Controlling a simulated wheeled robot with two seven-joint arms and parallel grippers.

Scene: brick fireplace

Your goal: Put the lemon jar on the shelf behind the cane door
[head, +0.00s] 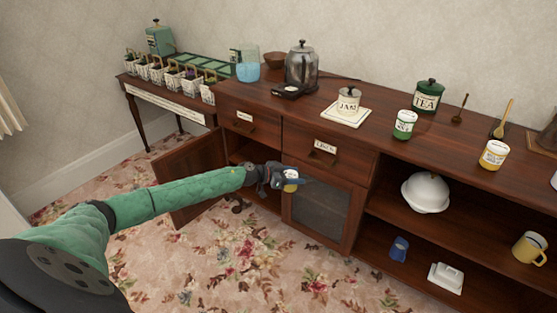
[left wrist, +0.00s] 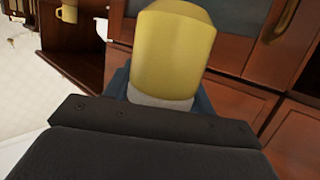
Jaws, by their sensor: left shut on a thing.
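My left gripper (head: 288,184) is shut on a small yellow-and-white jar (head: 291,187), which I take for the lemon jar; its label cannot be read. In the left wrist view the jar's yellow body (left wrist: 175,52) rises from between the blue fingers. It is held in the air before the sideboard's lower left part. The cane door (head: 319,208), with a grey woven panel, stands close behind and below the gripper and looks closed. A plain wooden door (head: 190,170) to its left is open, with a dark shelf space beside it. My right gripper is not in view.
The sideboard top (head: 375,100) bears a jam jar (head: 348,101), a green-labelled jar (head: 404,125), a yellow-labelled jar (head: 493,154) and a tea tin (head: 429,96). The carpet in front is clear.

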